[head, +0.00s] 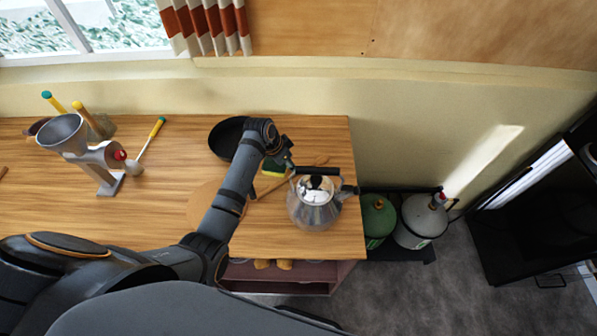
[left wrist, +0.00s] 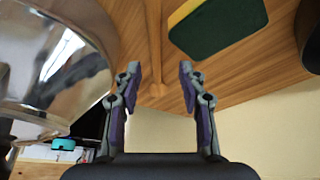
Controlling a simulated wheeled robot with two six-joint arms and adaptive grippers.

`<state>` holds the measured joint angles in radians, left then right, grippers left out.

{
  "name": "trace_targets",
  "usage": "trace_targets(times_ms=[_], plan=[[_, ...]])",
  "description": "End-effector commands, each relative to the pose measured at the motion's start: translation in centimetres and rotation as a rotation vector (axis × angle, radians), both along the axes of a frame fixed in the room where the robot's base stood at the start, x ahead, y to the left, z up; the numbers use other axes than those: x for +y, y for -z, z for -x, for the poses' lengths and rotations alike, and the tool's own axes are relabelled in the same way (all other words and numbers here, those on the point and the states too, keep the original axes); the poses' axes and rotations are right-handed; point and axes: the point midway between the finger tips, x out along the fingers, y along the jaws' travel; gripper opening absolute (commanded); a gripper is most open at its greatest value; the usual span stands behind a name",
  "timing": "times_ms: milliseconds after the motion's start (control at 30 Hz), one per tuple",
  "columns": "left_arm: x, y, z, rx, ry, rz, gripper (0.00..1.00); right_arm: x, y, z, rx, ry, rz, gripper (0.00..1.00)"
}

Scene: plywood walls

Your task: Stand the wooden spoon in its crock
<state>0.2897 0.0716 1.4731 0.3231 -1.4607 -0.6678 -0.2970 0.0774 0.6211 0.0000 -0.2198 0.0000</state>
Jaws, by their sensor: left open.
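The wooden spoon (head: 273,186) lies on the wooden counter between the sponge and the kettle, partly hidden by my left gripper and the kettle. In the left wrist view its wooden shaft (left wrist: 154,45) runs between the fingertips. My left gripper (left wrist: 160,72) is open above it, fingers on either side and holding nothing; it also shows in the head view (head: 284,165). What looks like the crock (head: 104,125) stands at the back left, partly hidden behind a metal grinder, with handled utensils near it. My right gripper is not in view.
A shiny kettle (head: 315,205) stands close beside my left gripper. A green and yellow sponge (head: 272,167) and a black pan (head: 226,138) are on its other side. The counter (head: 165,200) is clear between.

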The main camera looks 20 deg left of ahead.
Motion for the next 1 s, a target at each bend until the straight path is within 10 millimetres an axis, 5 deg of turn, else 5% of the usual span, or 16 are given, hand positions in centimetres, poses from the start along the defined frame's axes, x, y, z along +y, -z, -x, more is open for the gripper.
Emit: trace_targets(times_ms=[100,300,567,867,1000], plan=[[-0.9,1.2,-0.3,0.006,0.000,0.004,0.41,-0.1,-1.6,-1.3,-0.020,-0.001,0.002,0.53],[-1.5,3.9,-1.0,0.003,0.000,0.000,0.41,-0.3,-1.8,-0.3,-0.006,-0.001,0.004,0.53],[-1.6,4.3,-1.1,0.001,0.000,0.000,0.41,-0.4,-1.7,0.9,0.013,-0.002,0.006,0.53],[-1.6,4.3,-1.1,0.002,-0.001,0.000,0.00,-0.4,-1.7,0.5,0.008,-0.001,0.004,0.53],[-1.6,4.3,-1.1,0.002,-0.001,0.000,0.00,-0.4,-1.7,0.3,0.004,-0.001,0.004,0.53]])
